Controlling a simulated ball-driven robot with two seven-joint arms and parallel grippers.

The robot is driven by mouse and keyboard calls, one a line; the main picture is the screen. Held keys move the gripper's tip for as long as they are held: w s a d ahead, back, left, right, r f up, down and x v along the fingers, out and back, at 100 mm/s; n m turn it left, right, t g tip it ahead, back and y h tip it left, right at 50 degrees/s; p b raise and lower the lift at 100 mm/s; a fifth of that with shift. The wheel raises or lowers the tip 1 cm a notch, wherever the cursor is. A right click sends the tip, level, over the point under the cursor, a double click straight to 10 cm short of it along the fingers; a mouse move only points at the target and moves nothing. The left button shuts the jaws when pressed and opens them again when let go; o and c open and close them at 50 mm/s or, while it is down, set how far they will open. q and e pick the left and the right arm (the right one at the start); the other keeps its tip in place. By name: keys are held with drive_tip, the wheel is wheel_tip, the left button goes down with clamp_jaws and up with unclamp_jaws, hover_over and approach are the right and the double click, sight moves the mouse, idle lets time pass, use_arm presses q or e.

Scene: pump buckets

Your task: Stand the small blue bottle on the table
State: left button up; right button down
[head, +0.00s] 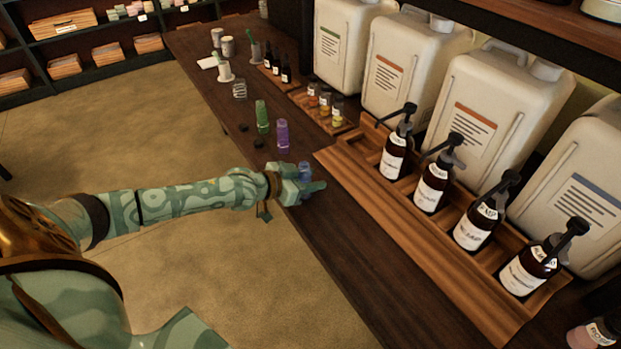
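The small blue bottle (306,169) is at the table's near-left edge, mostly hidden by my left gripper (307,181). Only its upper part shows, and it looks roughly upright. The gripper's fingers are around or right beside the bottle. I cannot tell whether they press on it, or whether its base touches the table. The dark wooden table (345,235) runs from the back left to the front right. My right gripper is not in view.
A purple bottle (282,134) and a green bottle (262,117) stand just beyond my gripper, with small dark caps (258,143) nearby. A wooden rack (420,240) with several brown pump bottles lies to the right, before large white canisters (487,110). Table is bare before the rack.

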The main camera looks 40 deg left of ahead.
use_arm(q)
drive_tip(key=shift+o, duration=0.8)
drive_tip(key=shift+r, duration=0.1)
